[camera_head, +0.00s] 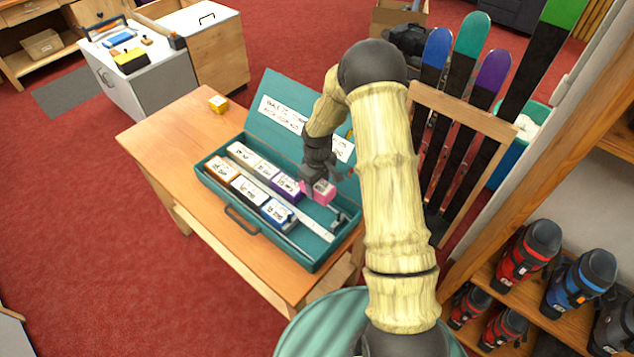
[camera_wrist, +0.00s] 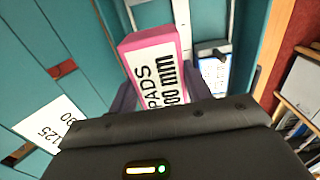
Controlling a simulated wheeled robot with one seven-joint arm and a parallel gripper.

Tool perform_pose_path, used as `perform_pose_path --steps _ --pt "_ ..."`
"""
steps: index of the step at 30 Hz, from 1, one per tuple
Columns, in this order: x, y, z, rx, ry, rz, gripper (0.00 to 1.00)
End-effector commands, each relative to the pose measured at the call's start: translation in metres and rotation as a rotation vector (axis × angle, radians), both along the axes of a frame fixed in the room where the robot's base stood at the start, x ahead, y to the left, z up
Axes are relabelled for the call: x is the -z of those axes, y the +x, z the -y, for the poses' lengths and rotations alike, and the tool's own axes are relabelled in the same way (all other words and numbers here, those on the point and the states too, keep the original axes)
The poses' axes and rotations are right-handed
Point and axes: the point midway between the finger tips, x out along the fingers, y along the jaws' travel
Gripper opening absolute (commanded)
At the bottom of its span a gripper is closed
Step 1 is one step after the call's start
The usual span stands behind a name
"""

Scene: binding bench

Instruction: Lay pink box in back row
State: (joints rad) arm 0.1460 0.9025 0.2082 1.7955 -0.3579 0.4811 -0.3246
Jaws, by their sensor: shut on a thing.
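The pink box (camera_head: 323,192) is in my gripper (camera_head: 312,186), over the right end of the back row in the open teal case (camera_head: 228,196). In the wrist view the pink box (camera_wrist: 155,50) has a white label reading "PADS", and my gripper's fingers (camera_wrist: 158,100) are on either side of it. I cannot tell whether the box touches the case floor. The back row holds pale boxes (camera_head: 243,154) and a purple box (camera_head: 287,187), left of the pink box.
The case's raised lid (camera_head: 285,95) stands behind. A yellow box (camera_head: 218,104) sits on the wooden table (camera_head: 160,135). Skis (camera_head: 470,90) stand to the right.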

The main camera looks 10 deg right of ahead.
Motion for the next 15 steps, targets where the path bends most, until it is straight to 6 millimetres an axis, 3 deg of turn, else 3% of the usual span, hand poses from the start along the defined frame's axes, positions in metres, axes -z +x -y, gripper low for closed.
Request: perform_pose_path --steps 7,15 --pt "0.011 0.0 0.0 0.0 0.0 0.0 0.19" --pt "0.041 0.0 0.0 0.0 -0.001 0.001 0.19"
